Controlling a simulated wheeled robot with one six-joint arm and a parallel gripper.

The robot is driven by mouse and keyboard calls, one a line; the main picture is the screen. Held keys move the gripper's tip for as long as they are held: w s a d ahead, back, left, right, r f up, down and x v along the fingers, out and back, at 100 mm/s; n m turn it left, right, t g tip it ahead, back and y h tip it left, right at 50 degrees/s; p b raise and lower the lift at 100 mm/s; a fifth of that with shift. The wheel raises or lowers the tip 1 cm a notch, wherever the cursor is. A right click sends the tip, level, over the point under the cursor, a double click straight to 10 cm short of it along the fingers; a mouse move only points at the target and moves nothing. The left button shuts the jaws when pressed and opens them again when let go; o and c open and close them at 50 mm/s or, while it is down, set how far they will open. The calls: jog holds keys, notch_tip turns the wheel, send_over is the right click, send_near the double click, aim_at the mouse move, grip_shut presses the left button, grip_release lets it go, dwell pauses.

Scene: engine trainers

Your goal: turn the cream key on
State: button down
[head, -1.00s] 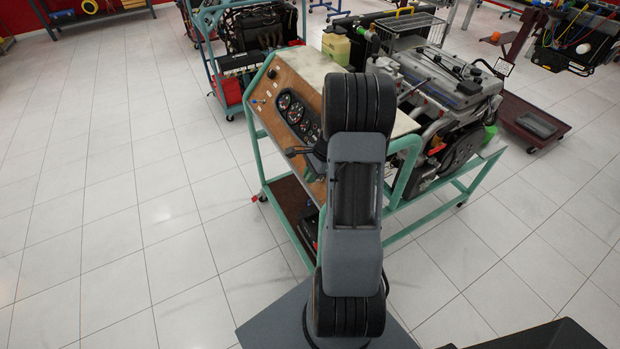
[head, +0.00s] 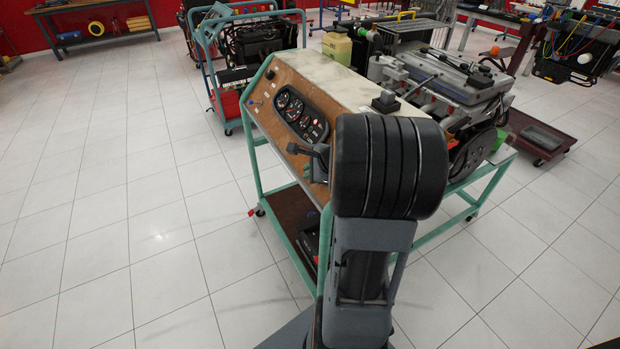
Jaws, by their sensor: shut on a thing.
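The cream key does not show; I cannot pick it out on the wooden front panel (head: 262,92) of the green-framed engine trainer. The panel carries a black gauge cluster (head: 301,117), a small blue-tipped switch at its left end and a dark lever-like part (head: 305,150) low down near my arm. My arm's thick black joint stands in front of the right part of the panel and hides it. My gripper cannot be made out behind the arm, so I cannot see its jaws or what they touch.
The pale bench top (head: 335,78) bears a small black box (head: 386,102). The engine (head: 450,80) sits behind it on the right. A yellowish container (head: 337,47) stands at the back. Another green cart (head: 225,75) is behind left. White tiled floor is free at left.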

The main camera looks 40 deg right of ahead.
dwell(0.4)
jog(key=c, duration=1.2)
grip_release()
jog(key=shift+r, duration=0.1)
jog(key=p+v, duration=0.1)
jog(key=v, duration=1.2)
jog(key=shift+s+r+p, duration=0.25)
jog(key=shift+s+p, duration=0.05)
jog(key=shift+p, duration=0.05)
